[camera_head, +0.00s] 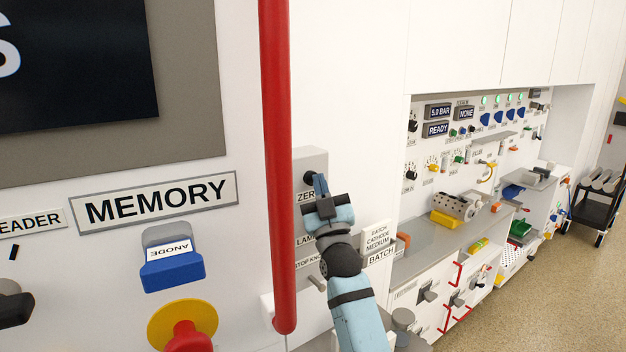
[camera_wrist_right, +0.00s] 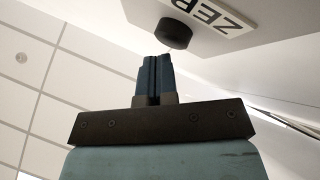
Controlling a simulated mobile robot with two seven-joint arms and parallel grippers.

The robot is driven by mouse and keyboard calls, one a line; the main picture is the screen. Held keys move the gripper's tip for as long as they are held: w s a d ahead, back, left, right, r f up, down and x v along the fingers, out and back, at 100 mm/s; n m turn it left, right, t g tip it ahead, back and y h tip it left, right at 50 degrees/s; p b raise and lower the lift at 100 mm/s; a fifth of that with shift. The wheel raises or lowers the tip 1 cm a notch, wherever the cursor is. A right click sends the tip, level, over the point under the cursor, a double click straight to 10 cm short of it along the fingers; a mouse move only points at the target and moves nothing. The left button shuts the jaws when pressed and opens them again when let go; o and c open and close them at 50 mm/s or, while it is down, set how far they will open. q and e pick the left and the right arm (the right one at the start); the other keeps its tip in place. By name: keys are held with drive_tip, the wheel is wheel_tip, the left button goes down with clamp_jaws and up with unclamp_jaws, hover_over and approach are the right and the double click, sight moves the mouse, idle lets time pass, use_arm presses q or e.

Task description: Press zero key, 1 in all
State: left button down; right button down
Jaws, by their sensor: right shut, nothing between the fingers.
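The zero key is a round black button (camera_head: 309,177) on a grey panel, beside a label reading "ZER", the rest of which is hidden in the head view. In the right wrist view the black button (camera_wrist_right: 174,33) stands out from the panel next to the "ZERO" label (camera_wrist_right: 222,14), partly cut off. My right gripper (camera_head: 321,184) is shut and empty, its blue fingertips close to the button. In the wrist view the fingertips (camera_wrist_right: 155,60) sit just below the button; whether they touch cannot be told. My left gripper is not in view.
A vertical red bar (camera_head: 277,170) stands just left of the panel. Left of it are a "MEMORY" sign (camera_head: 155,200), a blue "ANODE" holder (camera_head: 172,262) and a red-yellow knob (camera_head: 184,325). A "BATCH" label (camera_head: 381,254) and a grey counter (camera_head: 440,245) lie to the right.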

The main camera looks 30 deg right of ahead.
drive_tip(key=shift+w, duration=0.45)
idle(0.6)
drive_tip(key=shift+s, duration=0.9)
drive_tip(key=shift+p, duration=0.3)
drive_tip(key=s+p, duration=0.1)
drive_tip(key=s, duration=0.4)
drive_tip(key=shift+d, duration=0.2)
drive_tip(key=shift+f, duration=0.1)
idle(0.4)
